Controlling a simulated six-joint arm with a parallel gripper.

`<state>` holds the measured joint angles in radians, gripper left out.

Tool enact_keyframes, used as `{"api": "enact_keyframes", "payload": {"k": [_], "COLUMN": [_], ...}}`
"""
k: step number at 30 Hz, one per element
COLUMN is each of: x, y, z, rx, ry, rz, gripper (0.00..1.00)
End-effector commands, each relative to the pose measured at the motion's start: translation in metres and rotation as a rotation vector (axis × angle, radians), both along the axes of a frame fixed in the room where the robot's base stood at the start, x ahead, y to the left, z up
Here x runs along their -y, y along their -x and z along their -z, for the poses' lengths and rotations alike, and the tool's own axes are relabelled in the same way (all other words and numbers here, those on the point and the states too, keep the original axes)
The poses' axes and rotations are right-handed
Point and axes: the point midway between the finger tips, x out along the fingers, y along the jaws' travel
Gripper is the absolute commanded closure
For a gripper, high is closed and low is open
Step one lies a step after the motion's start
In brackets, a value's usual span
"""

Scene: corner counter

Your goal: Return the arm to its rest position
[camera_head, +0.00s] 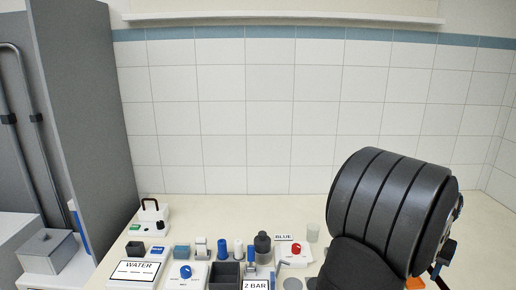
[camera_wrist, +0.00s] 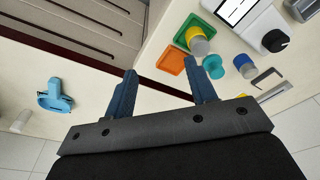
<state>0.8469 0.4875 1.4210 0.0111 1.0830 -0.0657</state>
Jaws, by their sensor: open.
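My gripper (camera_wrist: 162,88) is in the wrist view, with its two dark blue fingers spread apart and nothing between them. It hangs above the counter edge, beside an orange square (camera_wrist: 172,61) that lies beyond the fingertips. In the head view my large black arm link (camera_head: 390,210) fills the lower right and hides the counter behind it. The gripper's fingers cannot be made out clearly in the head view.
The counter holds a WATER sign (camera_head: 136,272), a red-knobbed box (camera_head: 296,252), a dark bottle (camera_head: 262,245) and a clear cup (camera_head: 313,232). The wrist view shows a green tray (camera_wrist: 187,37), a teal round piece (camera_wrist: 213,67) and a light blue object (camera_wrist: 55,96). A grey partition (camera_head: 82,110) stands left.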

Motion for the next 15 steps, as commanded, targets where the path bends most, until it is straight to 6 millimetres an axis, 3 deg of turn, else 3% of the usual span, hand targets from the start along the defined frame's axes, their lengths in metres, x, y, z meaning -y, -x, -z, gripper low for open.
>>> {"api": "enact_keyframes", "payload": {"k": [8, 15], "x": [0.015, -0.013], "y": [0.047, 0.005], "z": [-0.03, -0.028], "rx": [0.002, -0.001], "ry": [0.002, -0.001], "rz": [0.004, -0.007], "gripper": [0.49, 0.49]}}
